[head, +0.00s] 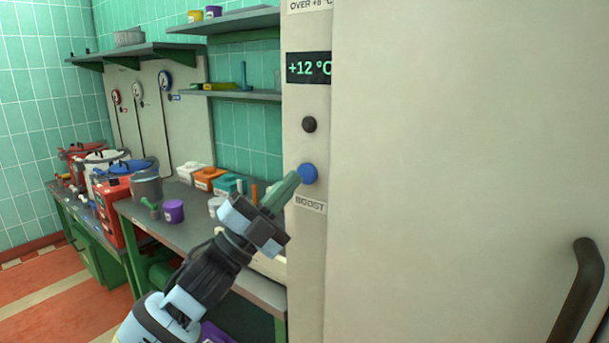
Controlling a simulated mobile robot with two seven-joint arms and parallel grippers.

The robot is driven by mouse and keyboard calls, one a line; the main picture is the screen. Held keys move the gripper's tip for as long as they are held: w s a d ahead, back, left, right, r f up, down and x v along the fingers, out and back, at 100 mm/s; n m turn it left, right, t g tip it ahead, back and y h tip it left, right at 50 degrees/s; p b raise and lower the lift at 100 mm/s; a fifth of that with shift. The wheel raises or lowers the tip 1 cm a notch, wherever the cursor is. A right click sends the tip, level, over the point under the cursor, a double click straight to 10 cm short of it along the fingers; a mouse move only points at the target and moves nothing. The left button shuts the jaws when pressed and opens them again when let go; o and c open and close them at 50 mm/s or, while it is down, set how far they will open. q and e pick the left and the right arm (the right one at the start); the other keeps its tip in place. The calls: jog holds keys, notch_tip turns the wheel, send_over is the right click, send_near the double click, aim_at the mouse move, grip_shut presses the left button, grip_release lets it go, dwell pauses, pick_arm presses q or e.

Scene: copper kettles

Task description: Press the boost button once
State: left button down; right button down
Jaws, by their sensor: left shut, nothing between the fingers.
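The blue boost button (309,174) is on the narrow pale panel beside a large door, above a label (310,204) reading BOOST. My left gripper (296,178) is shut and empty. Its fingertips are right at the left edge of the blue button in the picture; I cannot tell whether they touch it. A dark round knob or button (309,125) is above the blue one. A display (309,68) higher up reads +12 °C. My right gripper is not in view.
The large pale door (460,150) fills the right side, with a dark handle (578,300) at lower right. A bench (185,232) on the left holds pots, a purple cup (173,211) and several coloured containers. Wall shelves (225,94) are above it.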

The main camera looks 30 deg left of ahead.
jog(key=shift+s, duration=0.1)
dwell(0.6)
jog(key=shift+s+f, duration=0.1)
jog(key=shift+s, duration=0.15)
pick_arm(q)
jog(key=shift+w, duration=0.1)
jog(key=shift+w, duration=0.35)
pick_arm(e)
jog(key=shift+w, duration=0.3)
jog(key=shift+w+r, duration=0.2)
